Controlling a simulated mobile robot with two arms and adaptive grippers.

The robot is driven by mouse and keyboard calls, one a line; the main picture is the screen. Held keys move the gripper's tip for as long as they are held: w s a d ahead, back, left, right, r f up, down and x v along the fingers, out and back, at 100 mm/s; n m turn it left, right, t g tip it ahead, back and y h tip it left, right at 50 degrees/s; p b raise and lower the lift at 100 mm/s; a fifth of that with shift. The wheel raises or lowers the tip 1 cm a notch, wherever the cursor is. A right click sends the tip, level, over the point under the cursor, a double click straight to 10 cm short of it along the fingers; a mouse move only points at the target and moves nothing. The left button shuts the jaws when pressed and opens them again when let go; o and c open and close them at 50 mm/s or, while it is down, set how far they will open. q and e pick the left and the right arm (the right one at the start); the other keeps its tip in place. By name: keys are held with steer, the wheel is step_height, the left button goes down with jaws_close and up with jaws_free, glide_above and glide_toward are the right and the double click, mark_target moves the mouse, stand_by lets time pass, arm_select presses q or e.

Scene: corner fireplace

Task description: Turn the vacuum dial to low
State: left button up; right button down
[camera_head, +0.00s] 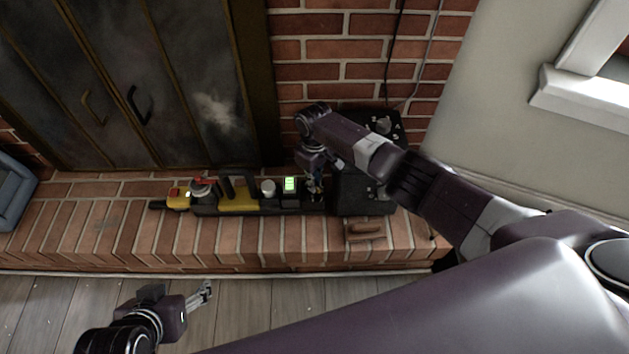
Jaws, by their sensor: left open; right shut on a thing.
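A low black panel (325,208) with several devices runs along the brick hearth. My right gripper (315,184) reaches down to the right end of this row, beside a black box. It is shut on a small part there that its fingers mostly hide; I cannot tell whether it is the vacuum dial. A round light knob (383,125) with pale marks around it shows on the black box (362,192), behind my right arm. My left gripper (205,293) is open and empty over the wooden floor, well away from the panel.
A yellow device with a black handle (240,204), a white round knob (268,188) and a lit green display (291,184) stand left of my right gripper. A brown-handled object (365,230) lies in front of the box. The hearth's left front is clear.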

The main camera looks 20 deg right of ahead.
stand_by(0.4)
steer(key=c, duration=2)
jaws_free()
steer(key=shift+c, duration=0.2)
step_height(320, 180, up, 12)
